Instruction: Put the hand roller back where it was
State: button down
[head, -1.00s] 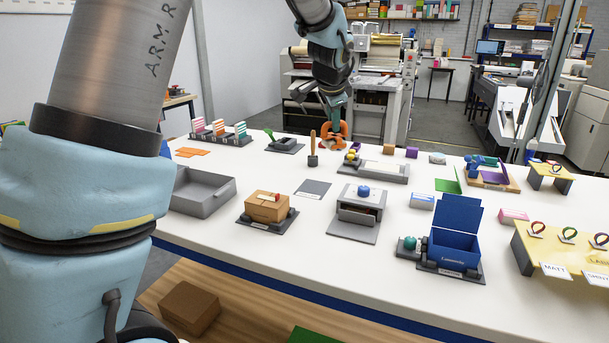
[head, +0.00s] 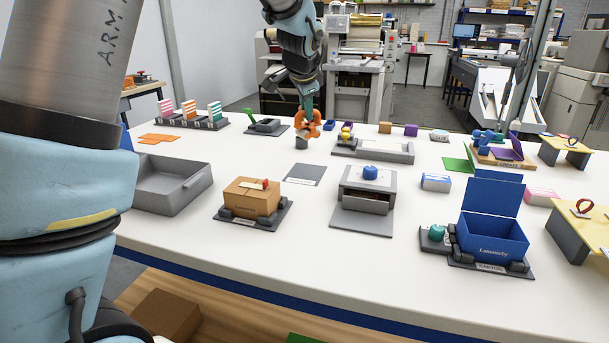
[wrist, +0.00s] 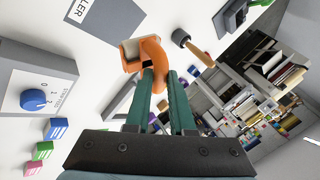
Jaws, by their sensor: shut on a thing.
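The hand roller (head: 313,129) has an orange frame. In the wrist view the hand roller (wrist: 148,55) shows its orange frame and a cream roller end. My gripper (head: 308,104) is shut on it and holds it over the far part of the white table. In the wrist view the teal fingers of my gripper (wrist: 160,76) close on the orange frame. A dark grey mat (head: 305,174) lies bare on the table, nearer than the roller. A label ending in "LLER" (wrist: 92,10) shows in the wrist view beside a dark grey patch.
A wooden-handled tool with a dark head (wrist: 196,50) stands close to the roller; in the head view its head (head: 301,142) shows just below the roller. A long grey tray (head: 372,152) lies right, a grey open box (head: 175,190) left, a grey dial unit (head: 364,200) nearer.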

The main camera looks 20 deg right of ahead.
jog(key=shift+w+f, duration=0.1)
jog(key=shift+f, duration=0.35)
notch_tip(320, 180, down, 10)
jog(key=shift+r+p, duration=0.2)
jog(key=shift+p, duration=0.6)
jog(key=shift+a+f+b, duration=0.15)
jog(key=shift+f+b, duration=0.45)
jog(key=shift+f, duration=0.15)
jog(key=c, duration=0.8)
grip_release()
jog(key=shift+f, duration=0.1)
jog(key=shift+c, duration=0.2)
jog(key=shift+o, duration=0.3)
jog(key=shift+r+p, duration=0.4)
jog(key=shift+p, duration=0.05)
jog(key=b+v, duration=0.2)
jog(key=v, duration=1)
jog(key=shift+r, duration=0.4)
